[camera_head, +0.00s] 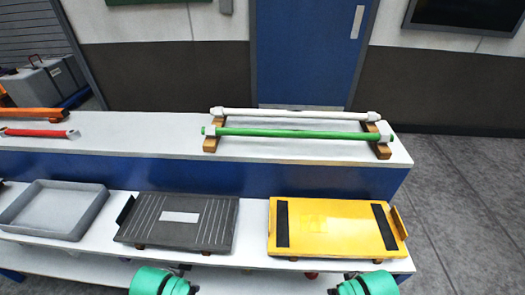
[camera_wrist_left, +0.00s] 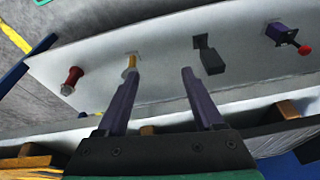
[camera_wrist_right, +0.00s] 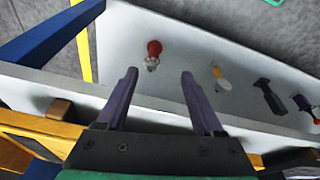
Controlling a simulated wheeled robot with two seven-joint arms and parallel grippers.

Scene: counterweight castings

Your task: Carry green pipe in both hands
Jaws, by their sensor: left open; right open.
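The green pipe (camera_head: 295,134) lies on the raised rear shelf in the head view, with white fittings near its ends. Two wooden supports, a left one (camera_head: 211,143) and a right one (camera_head: 383,150), carry it. A white pipe (camera_head: 290,113) lies parallel just behind it on the same supports. My left gripper (camera_wrist_left: 160,73) is open and empty in the left wrist view. My right gripper (camera_wrist_right: 158,73) is open and empty in the right wrist view. Both arms show at the bottom of the head view, well in front of and apart from the green pipe.
A yellow plate (camera_head: 345,228), a dark ribbed plate (camera_head: 180,219) and a grey tray (camera_head: 58,208) stand on the lower front shelf. A red pipe (camera_head: 35,133) lies at the rear left. Small tools, including a red-handled one (camera_wrist_right: 153,50), lie on a lower surface.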

